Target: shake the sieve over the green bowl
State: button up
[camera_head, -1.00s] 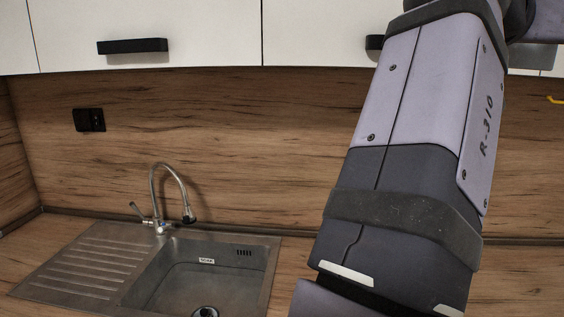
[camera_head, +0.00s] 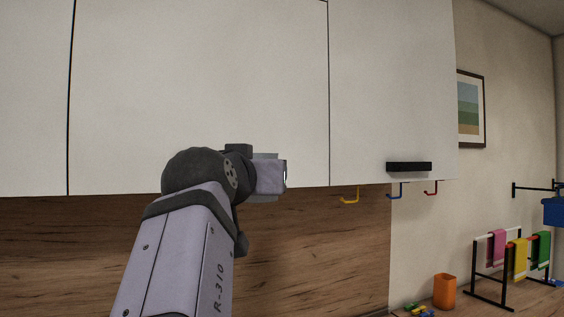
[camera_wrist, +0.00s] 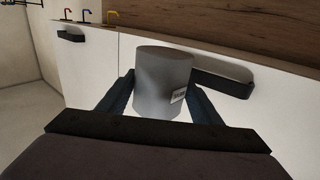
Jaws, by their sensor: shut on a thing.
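My gripper (camera_wrist: 160,84) is shut on a grey cylinder (camera_wrist: 163,70) in the wrist view, with one dark finger on each side of it. The cylinder has smooth sides and a small white label low on its right. I cannot tell whether it is the sieve or a part of it; no mesh shows. In the head view my arm reaches up in front of the white wall cabinets, and the jaws and the held cylinder cannot be made out there. No green bowl shows in either view.
White cabinet doors (camera_head: 200,80) stand close behind my arm. Yellow (camera_head: 350,196), blue (camera_head: 396,190) and red (camera_head: 431,188) hooks hang below them. An orange cup (camera_head: 444,291) and a rack with coloured cloths (camera_head: 498,240) stand at the lower right.

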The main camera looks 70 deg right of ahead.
jog(key=w+f+n+t+y+p, duration=0.1)
jog(key=w+f+n+t+y, duration=0.15)
jog(key=w+f, duration=0.55)
jog(key=w+f+n+t+y+p, duration=0.1)
jog(key=w+f+n+t, duration=0.2)
jog(key=w, duration=0.9)
jog(key=w+f+n+t+y+p, duration=0.15)
jog(key=w+f+t, duration=0.35)
jog(key=w, duration=0.5)
jog(key=w+d+f+m+g+h+p, duration=0.1)
jog(key=w+d+f+g, duration=0.1)
jog(key=f, duration=0.4)
jog(key=w+d+f+m+g+h+p, duration=0.1)
jog(key=d+f+g+p, duration=0.1)
jog(key=f, duration=0.4)
jog(key=s+f+m+g+h+p, duration=0.25)
jog(key=s+f+g, duration=0.25)
jog(key=f, duration=0.3)
jog(key=s+f+m+g+h+p, duration=0.1)
jog(key=s+f+m+g, duration=0.35)
jog(key=f, duration=0.35)
jog(key=s+a+f+m+g+y+p, duration=0.1)
jog(key=s+a+f+m+g+p, duration=0.1)
jog(key=s+a+g, duration=0.3)
jog(key=s+a+f+m+g+y+p, duration=0.1)
jog(key=s+a+f+m+g, duration=0.2)
jog(key=s, duration=1)
jog(key=shift+s+a+m+g+p, duration=0.35)
jog(key=shift+a+m+g, duration=0.35)
jog(key=shift+a+g, duration=0.3)
